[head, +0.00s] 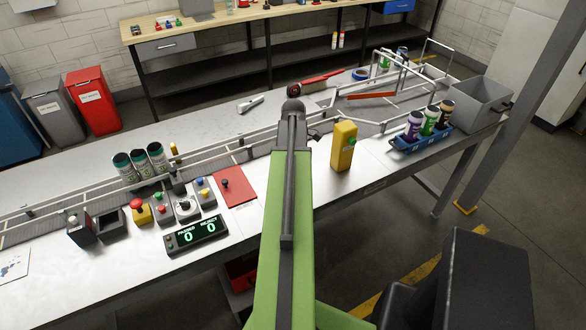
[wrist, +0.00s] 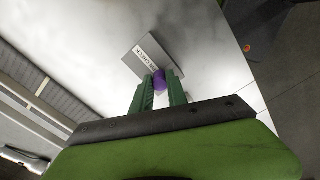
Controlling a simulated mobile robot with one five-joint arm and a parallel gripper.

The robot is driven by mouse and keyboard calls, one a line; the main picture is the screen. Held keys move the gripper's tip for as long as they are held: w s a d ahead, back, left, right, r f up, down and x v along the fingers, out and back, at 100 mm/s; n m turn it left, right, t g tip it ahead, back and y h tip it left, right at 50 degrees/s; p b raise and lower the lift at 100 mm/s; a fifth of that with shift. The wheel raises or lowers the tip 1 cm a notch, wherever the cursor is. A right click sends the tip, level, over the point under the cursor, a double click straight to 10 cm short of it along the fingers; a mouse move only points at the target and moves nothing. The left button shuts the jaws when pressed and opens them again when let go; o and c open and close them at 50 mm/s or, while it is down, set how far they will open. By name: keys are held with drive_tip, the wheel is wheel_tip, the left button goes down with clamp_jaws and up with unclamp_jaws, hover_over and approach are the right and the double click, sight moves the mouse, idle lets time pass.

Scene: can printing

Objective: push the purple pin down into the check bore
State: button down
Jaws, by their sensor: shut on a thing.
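The purple pin (wrist: 160,79) shows in the wrist view between the green fingertips of my gripper (wrist: 162,84). My gripper is shut on it. A grey check block (wrist: 156,48) with a white printed label lies just beyond the pin on the white bench top. The bore itself cannot be made out, and I cannot tell whether the pin's lower end is in it. In the head view my own arm hides the gripper, the pin and the block.
The conveyor (wrist: 42,88) runs along the left in the wrist view. In the head view a yellow block (head: 344,146) stands right of my arm, with a blue tray (head: 424,142) of cans beyond. A red mat (head: 234,187) and a counter display (head: 196,234) lie to the left.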

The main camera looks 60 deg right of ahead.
drive_tip(key=shift+f, duration=0.2)
drive_tip(key=c, duration=1.2)
unclamp_jaws()
drive_tip(key=shift+c, duration=0.2)
drive_tip(key=shift+r, duration=0.1)
wheel_tip(320, 180, up, 17)
drive_tip(key=p, duration=1.7)
drive_tip(key=shift+r, duration=0.2)
